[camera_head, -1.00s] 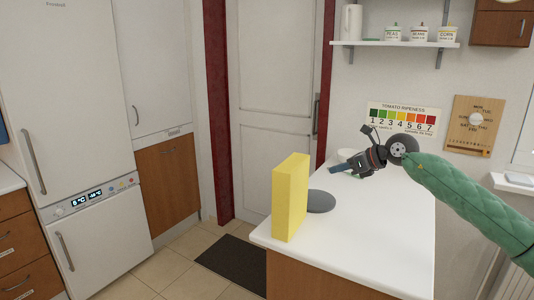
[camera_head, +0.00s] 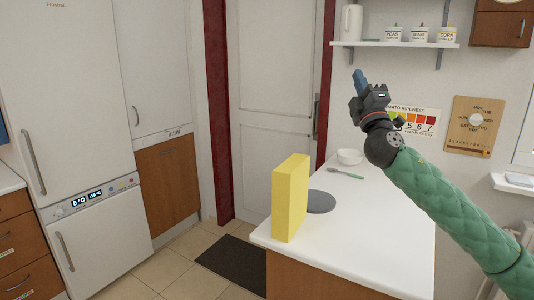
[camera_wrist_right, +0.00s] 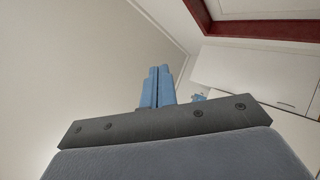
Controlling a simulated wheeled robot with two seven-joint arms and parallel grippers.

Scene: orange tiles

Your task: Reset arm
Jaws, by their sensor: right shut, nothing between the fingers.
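My right gripper (camera_head: 359,78) is raised above the white counter (camera_head: 375,220), in front of the wall, with its blue fingers pointing up. In the right wrist view its two blue fingers (camera_wrist_right: 157,87) are pressed together with nothing between them. The green padded right arm (camera_head: 440,205) comes in from the lower right. My left gripper is not in view.
On the counter stand a yellow box (camera_head: 290,198), a grey disc (camera_head: 320,202), a white bowl (camera_head: 350,156) and a utensil with a green end (camera_head: 345,173). A shelf (camera_head: 395,44) with canisters is up behind the gripper. A fridge (camera_head: 70,120) stands left.

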